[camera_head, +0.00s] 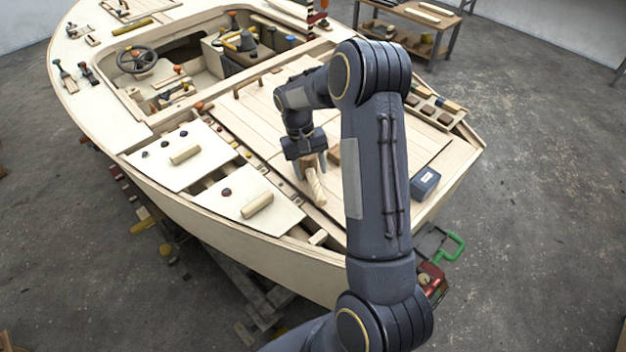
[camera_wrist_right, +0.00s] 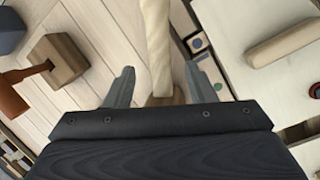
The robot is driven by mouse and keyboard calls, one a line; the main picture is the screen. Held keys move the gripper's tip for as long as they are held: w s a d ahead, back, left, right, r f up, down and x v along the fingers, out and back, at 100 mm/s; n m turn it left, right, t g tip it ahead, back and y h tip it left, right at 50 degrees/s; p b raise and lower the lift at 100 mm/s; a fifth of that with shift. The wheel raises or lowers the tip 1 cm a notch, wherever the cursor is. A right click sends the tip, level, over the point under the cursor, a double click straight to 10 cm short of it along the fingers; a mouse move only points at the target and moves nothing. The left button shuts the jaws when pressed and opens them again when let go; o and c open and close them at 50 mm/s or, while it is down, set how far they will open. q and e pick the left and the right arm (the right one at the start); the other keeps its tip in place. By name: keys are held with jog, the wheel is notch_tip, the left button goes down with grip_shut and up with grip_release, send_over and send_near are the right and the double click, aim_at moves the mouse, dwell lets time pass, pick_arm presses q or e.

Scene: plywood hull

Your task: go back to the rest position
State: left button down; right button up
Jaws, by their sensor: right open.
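My right arm reaches from the bottom of the head view over the plywood hull (camera_head: 165,190). My right gripper (camera_head: 312,166) is low over the hull's planked deck, fingers pointing down. In the right wrist view the two fingers of this gripper (camera_wrist_right: 160,76) stand apart. A pale wooden handle (camera_wrist_right: 157,35) lies in line with the gap between them, and it also shows just below the gripper in the head view (camera_head: 315,188). Whether the fingers touch it I cannot tell. My left gripper is not in view.
A brown wooden block (camera_wrist_right: 58,60) lies beside the gripper on the deck. A blue-grey box (camera_head: 425,183) sits near the hull's right edge. Two pale panels with wooden grips (camera_head: 185,155) lie to the left. A workbench (camera_head: 415,22) stands behind.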

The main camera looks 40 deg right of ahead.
jog(key=shift+v, duration=1.2)
jog(key=shift+r, duration=0.25)
jog(key=s+a+r+n+t+y, duration=0.25)
jog(key=s+a+r+t, duration=0.35)
jog(key=s+a+r, duration=0.75)
jog(key=s+a+t+y, duration=0.1)
jog(key=s+a, duration=0.3)
jog(key=s, duration=0.5)
jog(key=shift+s+a+f+n+t+y, duration=0.15)
jog(key=shift+s+n+t+y, duration=0.2)
jog(key=shift+t, duration=0.45)
jog(key=shift+w, duration=0.15)
